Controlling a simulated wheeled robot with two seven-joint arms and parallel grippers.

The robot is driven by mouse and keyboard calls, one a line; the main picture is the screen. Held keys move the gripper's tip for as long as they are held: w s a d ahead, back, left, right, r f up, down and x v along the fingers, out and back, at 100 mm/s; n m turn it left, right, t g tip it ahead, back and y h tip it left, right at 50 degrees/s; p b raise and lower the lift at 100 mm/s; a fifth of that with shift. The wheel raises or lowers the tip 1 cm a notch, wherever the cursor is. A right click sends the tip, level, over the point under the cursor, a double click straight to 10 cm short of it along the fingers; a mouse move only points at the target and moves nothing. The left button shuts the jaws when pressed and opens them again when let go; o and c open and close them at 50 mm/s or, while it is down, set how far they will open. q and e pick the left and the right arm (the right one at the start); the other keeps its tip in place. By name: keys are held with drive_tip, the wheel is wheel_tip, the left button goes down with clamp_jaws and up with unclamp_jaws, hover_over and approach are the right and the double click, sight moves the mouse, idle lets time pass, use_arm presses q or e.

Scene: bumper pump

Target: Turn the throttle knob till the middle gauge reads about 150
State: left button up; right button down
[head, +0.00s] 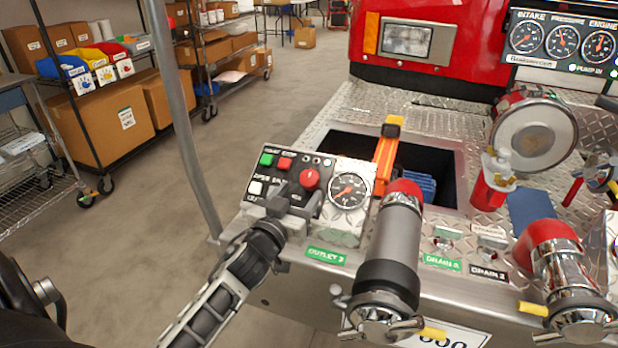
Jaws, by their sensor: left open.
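The control panel (338,226) stands at the left corner of the truck's metal deck. It carries a red round knob (310,179), green and red buttons and a small round gauge (349,191); I cannot read a throttle label on it. My left gripper (299,197) is open just below the red knob, its fingers over the panel's lower part. Whether it touches the knob or panel is unclear. The middle gauge (563,41), under "PRESSURE", is between the intake gauge (526,37) and engine gauge (599,46). Its reading is too small to tell. My right gripper is out of view.
A grey pipe with a red collar (391,245) rises right of the panel. An orange-yellow bar (387,150) stands behind it by an open dark bin. Another chrome outlet (568,270) is at right. Shelves with boxes (113,120) stand at left; the floor between is clear.

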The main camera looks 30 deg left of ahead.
sight(306, 183)
use_arm(q)
drive_tip(key=w, duration=0.3)
drive_tip(key=w+a, duration=0.1)
drive_tip(key=w, duration=0.2)
drive_tip(key=shift+w+a, duration=0.1)
drive_tip(key=shift+w, duration=0.1)
drive_tip(key=c, duration=1)
